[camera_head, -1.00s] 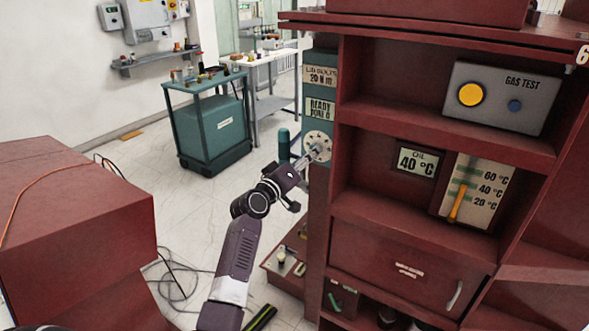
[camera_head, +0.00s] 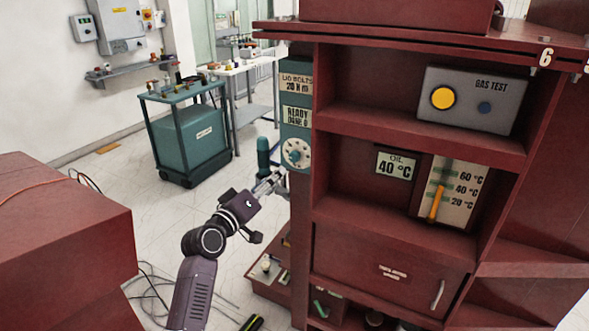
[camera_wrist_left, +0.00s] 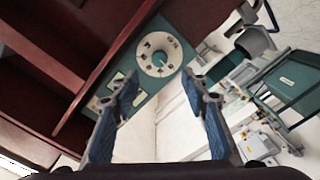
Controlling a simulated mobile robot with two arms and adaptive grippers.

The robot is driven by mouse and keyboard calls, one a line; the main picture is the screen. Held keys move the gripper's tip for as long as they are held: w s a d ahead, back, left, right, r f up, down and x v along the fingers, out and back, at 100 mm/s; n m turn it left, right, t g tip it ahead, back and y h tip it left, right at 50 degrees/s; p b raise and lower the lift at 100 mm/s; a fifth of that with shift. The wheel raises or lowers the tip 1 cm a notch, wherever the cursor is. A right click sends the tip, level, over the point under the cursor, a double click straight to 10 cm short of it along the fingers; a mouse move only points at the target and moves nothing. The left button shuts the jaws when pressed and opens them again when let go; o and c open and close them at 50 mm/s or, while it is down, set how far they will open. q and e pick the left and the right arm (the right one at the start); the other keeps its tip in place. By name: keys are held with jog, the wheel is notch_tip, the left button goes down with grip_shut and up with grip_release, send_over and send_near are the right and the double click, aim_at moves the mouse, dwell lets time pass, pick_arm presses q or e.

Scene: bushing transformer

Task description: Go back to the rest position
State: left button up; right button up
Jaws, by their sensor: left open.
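My left gripper (camera_head: 272,183) is open and empty in the head view, just below and left of the round white dial (camera_head: 295,153) on the teal panel (camera_head: 297,96). In the left wrist view its two fingers (camera_wrist_left: 160,118) stand apart, with the dial (camera_wrist_left: 159,55) ahead beyond them. The fingers appear clear of the dial. My right gripper is in neither view.
A dark red cabinet (camera_head: 330,190) with a gas test box (camera_head: 472,99) and an oil gauge (camera_head: 449,190) fills the right. A red block (camera_head: 60,240) stands left. A teal cart (camera_head: 190,140) stands behind. Cables (camera_head: 150,290) lie on the floor.

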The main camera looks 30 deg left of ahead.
pick_arm(q)
jog(key=s+d+f+m+g, duration=0.1)
jog(key=s+d+f+g, duration=0.1)
jog(key=f, duration=1)
jog(key=s+d+f+m+g, duration=0.1)
jog(key=s+d+f+g, duration=0.1)
jog(key=f, duration=0.9)
jog(key=s+d+f+m+g, duration=0.1)
jog(key=s+d+f+g, duration=0.15)
jog(key=f, duration=0.95)
jog(key=s+d+f+m+g+b, duration=0.1)
jog(key=s+d+f+g, duration=0.1)
jog(key=s+f, duration=0.65)
jog(key=s+d+f+m+g, duration=0.1)
jog(key=s+d+f+g, duration=0.1)
jog(key=s+f, duration=0.65)
jog(key=s+d+f+m+g, duration=0.1)
jog(key=s+f+m+g, duration=0.1)
jog(key=s+f, duration=0.4)
jog(key=s+d+f+m+g, duration=0.2)
jog(key=s+f, duration=0.4)
jog(key=s, duration=1)
jog(key=s+d+f+m+g+b, duration=0.1)
jog(key=s+d+f+m+g, duration=0.1)
jog(key=s+f, duration=0.5)
jog(key=s, duration=0.5)
jog(key=shift+m, duration=0.4)
